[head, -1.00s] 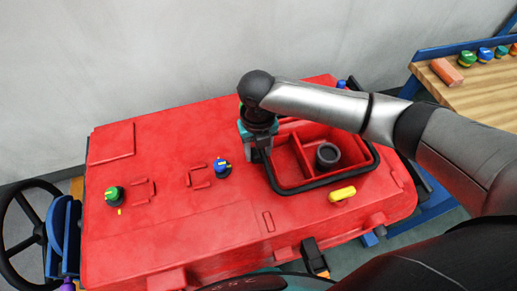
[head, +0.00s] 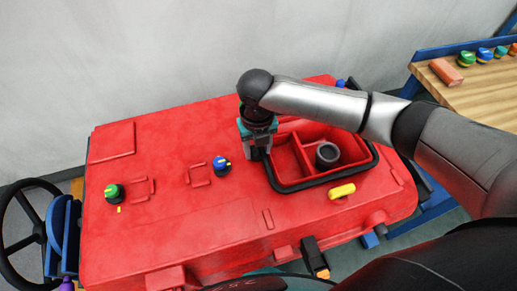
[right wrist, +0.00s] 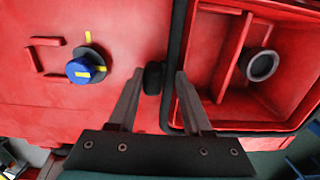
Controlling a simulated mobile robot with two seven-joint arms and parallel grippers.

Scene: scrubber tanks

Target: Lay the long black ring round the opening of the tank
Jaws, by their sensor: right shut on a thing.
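The long black ring (head: 322,182) is a rounded loop lying along the rim of the tank opening (head: 286,160) in the red tank top. Its near and right sides show in the head view; my arm hides much of the far side. In the right wrist view the ring (right wrist: 177,45) runs along the opening's left edge. My right gripper (head: 258,154) points down at the ring's left side and is shut on it. Its fingers also show in the right wrist view (right wrist: 158,78), with a small black piece between them. My left gripper is not in view.
A black round port (head: 327,154) stands inside the divided opening. A yellow piece (head: 342,190) lies just in front of it. Blue (head: 221,166) and green (head: 114,193) knobs stand to the left. A wooden bench (head: 480,95) is at the right.

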